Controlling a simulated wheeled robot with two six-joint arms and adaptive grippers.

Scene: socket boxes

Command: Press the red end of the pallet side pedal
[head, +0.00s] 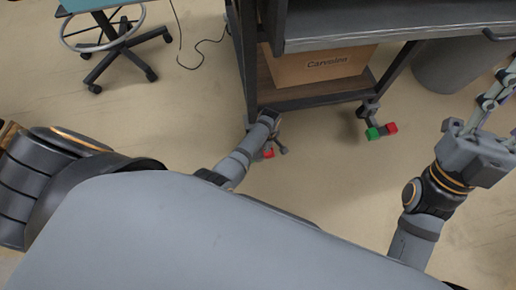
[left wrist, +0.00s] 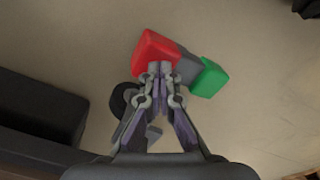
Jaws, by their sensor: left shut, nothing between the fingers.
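The pedal by the near left caster shows a red end (head: 268,154) in the head view, partly hidden by my left arm. In the left wrist view the pedal has a red end (left wrist: 153,48), a grey middle (left wrist: 188,68) and a green end (left wrist: 209,79). My left gripper (head: 273,142) is low beside it. In the left wrist view the closed fingertips (left wrist: 160,70) overlap the lower edge of the red end, with nothing between them; I cannot tell if they touch it. My right gripper (head: 503,82) is raised at the right; its jaw opening is unclear.
A dark cart (head: 310,102) carries a cardboard box (head: 322,68) on its lower shelf. A second pedal, with green (head: 373,133) and red (head: 391,128) ends, is at the right caster. A chair (head: 118,42) and a grey bin (head: 455,68) stand farther back. Floor between the pedals is clear.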

